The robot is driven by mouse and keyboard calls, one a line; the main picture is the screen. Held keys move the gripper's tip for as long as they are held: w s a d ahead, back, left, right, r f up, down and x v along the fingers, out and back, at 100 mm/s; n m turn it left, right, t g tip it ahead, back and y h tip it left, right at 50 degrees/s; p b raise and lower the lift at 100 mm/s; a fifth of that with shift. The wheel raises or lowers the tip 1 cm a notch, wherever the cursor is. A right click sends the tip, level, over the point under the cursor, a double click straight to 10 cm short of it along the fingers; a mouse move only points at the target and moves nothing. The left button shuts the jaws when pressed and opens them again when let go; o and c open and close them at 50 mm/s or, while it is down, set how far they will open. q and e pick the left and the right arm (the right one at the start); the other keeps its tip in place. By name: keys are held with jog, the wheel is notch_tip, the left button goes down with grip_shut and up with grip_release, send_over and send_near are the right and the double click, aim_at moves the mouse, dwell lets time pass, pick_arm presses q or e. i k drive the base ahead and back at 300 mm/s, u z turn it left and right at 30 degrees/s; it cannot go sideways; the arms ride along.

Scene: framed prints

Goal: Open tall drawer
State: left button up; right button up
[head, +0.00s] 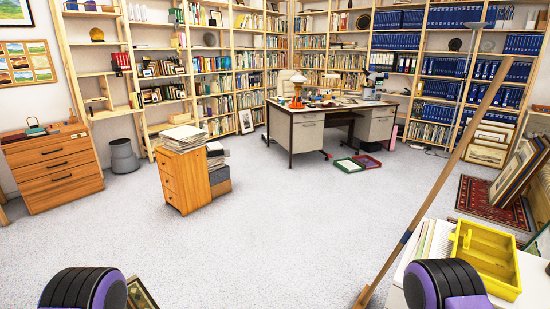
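A wide wooden chest of drawers (60,174) with dark handles stands against the left wall; its drawers look shut. A narrower, taller wooden drawer cabinet (185,178) stands in the open floor left of the middle, with papers on top; its drawers also look shut. I cannot tell which one holds the tall drawer. Only parts of my two arms show, black and purple, at the bottom edge. Both arms are well apart from the furniture. Neither gripper is in view.
A desk (308,134) stands at the back, with green and red trays (348,165) on the floor before it. A grey bin (124,157) stands beside the chest. A wooden pole (440,190) leans at right near a yellow crate (486,256). The central carpet is clear.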

aim_at(307, 136)
jog(key=i, duration=3.45)
jog(key=z, duration=0.6)
jog(key=i, duration=2.85)
jog(key=z, duration=0.45)
jog(key=i, duration=1.2)
jog(key=z, duration=0.2)
